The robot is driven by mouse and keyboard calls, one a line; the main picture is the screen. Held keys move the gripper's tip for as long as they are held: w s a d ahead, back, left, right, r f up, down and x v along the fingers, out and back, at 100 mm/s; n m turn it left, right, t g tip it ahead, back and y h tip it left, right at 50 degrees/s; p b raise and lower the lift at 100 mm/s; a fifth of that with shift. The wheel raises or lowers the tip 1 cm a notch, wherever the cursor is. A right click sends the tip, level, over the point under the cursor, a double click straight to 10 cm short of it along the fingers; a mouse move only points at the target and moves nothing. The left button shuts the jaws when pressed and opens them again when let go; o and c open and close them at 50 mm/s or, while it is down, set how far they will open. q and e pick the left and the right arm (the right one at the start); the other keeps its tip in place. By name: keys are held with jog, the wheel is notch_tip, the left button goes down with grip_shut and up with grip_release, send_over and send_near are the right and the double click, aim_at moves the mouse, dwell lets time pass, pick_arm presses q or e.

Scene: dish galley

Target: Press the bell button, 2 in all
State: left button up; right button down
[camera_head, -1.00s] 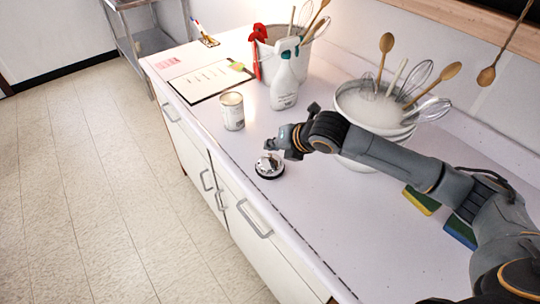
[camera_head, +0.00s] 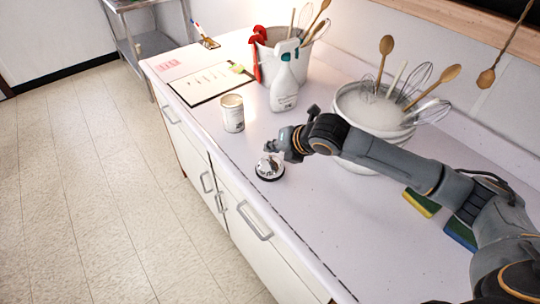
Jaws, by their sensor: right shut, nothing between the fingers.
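The bell (camera_head: 269,172) is a small silver dome on a dark base, standing on the white counter near its front edge. My right gripper (camera_head: 270,158) is shut and empty, with its fingers pointing down right over the top of the bell. The fingertips overlap the bell's top in this view, and I cannot tell whether they touch the button. The button itself is hidden by the fingers. My left gripper is not in view.
White bowls with whisks and wooden spoons (camera_head: 375,110) stand behind my right arm. A clipboard (camera_head: 209,81) lies at the back left. Sponges (camera_head: 421,202) lie at right.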

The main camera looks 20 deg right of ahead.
jog(key=shift+f, duration=0.15)
jog(key=shift+f, duration=0.3)
jog(key=shift+f, duration=0.55)
dwell(1.0)
jog(key=shift+r+p, duration=1)
jog(key=shift+p, duration=0.2)
notch_tip(320, 180, up, 5)
jog(key=p, duration=0.5)
